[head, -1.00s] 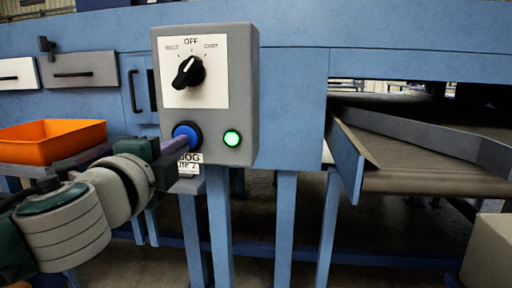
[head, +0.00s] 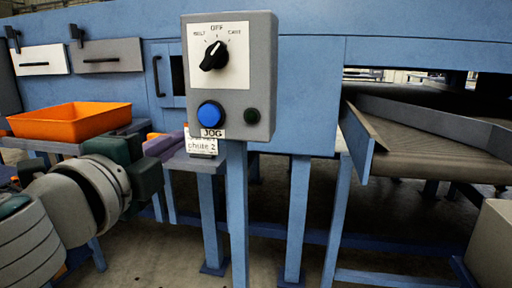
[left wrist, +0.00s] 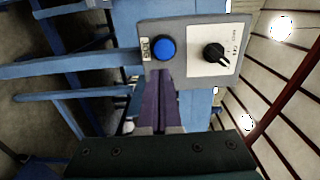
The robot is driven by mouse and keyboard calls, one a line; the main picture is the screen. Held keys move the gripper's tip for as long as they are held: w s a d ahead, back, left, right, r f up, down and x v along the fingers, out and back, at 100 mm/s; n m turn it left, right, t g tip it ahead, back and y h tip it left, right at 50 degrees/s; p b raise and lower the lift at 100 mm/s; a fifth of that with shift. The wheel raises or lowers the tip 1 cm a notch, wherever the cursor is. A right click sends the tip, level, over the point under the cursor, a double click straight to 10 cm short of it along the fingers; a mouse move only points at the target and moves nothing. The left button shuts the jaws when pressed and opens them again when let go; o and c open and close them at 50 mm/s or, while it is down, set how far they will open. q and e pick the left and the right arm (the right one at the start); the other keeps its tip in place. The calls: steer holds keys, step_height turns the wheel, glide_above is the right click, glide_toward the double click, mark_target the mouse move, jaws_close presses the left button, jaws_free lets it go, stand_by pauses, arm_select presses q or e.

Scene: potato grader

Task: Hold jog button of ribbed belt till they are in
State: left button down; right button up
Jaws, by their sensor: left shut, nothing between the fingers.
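A grey control box (head: 260,75) stands on a blue post, with a black selector dial (head: 214,56) on a white plate. Below the dial is the round blue jog button (head: 211,115) over a JOG label. A small indicator lamp (head: 251,116) beside it is dark. The ribbed belt (head: 430,128) lies to the right. My left gripper (head: 178,139) is shut and empty, to the left of the button and apart from it. In the left wrist view its purple fingers (left wrist: 165,80) point at the box near the blue button (left wrist: 164,49). My right gripper is not in view.
An orange tray (head: 70,122) stands at the left. A white label (head: 201,146) reading "chute 2" is under the box. Blue machine legs (head: 298,210) stand below. A blue guide plate (head: 357,140) edges the belt.

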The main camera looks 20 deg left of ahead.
arm_select(q)
steer(key=shift+v, duration=1.45)
stand_by(0.8)
steer(key=s+d+f+n+g+p, duration=0.1)
steer(key=s+f+n+g+p, duration=0.1)
steer(key=s+n+g+p, duration=0.75)
steer(key=s+d+r+n+g+h+p, duration=0.3)
steer(key=s+d+n+g+h+p, duration=0.15)
steer(key=s+d+p, duration=0.45)
step_height(320, 180, up, 34)
steer(key=s+a+p, duration=0.1)
steer(key=p, duration=3.1)
steer(key=shift+m+p, duration=0.3)
steer(key=shift+p, duration=0.1)
